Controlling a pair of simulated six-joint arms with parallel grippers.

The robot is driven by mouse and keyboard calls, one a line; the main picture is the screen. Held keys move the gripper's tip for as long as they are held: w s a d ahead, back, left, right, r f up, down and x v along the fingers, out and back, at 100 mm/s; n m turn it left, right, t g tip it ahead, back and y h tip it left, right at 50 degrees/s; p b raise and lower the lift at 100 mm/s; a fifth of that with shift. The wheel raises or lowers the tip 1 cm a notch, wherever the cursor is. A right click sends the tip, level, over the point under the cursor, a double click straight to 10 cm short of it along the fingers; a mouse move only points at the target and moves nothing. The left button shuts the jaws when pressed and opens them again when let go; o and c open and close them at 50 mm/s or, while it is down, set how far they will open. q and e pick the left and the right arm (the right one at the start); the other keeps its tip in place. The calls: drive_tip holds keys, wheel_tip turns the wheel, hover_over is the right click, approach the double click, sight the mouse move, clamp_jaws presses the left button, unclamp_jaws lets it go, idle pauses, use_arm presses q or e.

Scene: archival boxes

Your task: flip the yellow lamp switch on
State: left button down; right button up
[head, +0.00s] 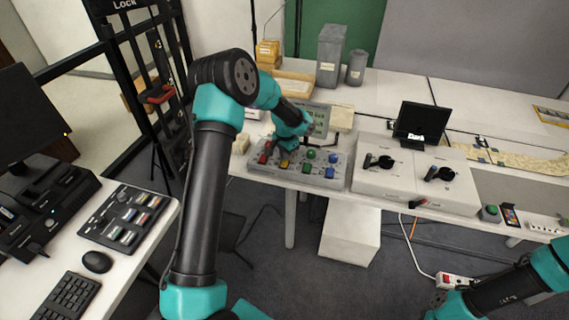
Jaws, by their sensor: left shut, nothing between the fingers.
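The grey switch panel (256,174) lies at the front edge of the white table. It carries a row of coloured switches: red (263,159), yellow (284,163), green (308,167) and blue (330,172). Round green (311,154) and blue (333,158) lamps sit behind their switches. My left gripper (287,149) is shut and empty, over the panel just behind the yellow switch. It covers the area where a yellow lamp might sit; I cannot tell if it touches the switch or which way the switch is set. My right gripper is out of view; only part of that arm shows at bottom right.
A white box with two black knobs (414,178) stands right of the panel, with a small dark screen (422,124) behind it. Grey canisters (331,55) and a wooden tray (293,86) stand farther back. A side desk (130,251) is at left.

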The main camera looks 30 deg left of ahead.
use_arm(q)
drive_tip(key=shift+f, duration=0.65)
idle(0.4)
drive_tip(key=shift+r, duration=3.5)
drive_tip(key=s+d+f, duration=0.2)
drive_tip(key=f, duration=0.1)
drive_tip(key=s+d+f+h, duration=0.1)
drive_tip(key=s+d+f, duration=0.1)
drive_tip(key=d, duration=0.1)
drive_tip(key=s+d+f+h, duration=0.1)
drive_tip(key=s+d+f, duration=0.1)
drive_tip(key=f, duration=0.1)
drive_tip(key=shift+s+d+f+t, duration=0.2)
drive_tip(key=shift+s+f+t, duration=0.1)
drive_tip(key=shift+s, duration=0.05)
drive_tip(key=s+d+f+n, duration=0.1)
drive_tip(key=s+d+f, duration=0.2)
drive_tip(key=s, duration=0.4)
drive_tip(key=s+d+f+n+h, duration=0.1)
drive_tip(key=s+d+f+n, duration=0.1)
drive_tip(key=s, duration=0.6)
drive_tip(key=s+d+f+n, duration=0.2)
drive_tip(key=s+d+f, duration=0.3)
drive_tip(key=s, duration=0.3)
drive_tip(key=shift+s+f+h, duration=0.15)
drive_tip(key=shift+f+h, duration=0.25)
drive_tip(key=shift+f, duration=0.35)
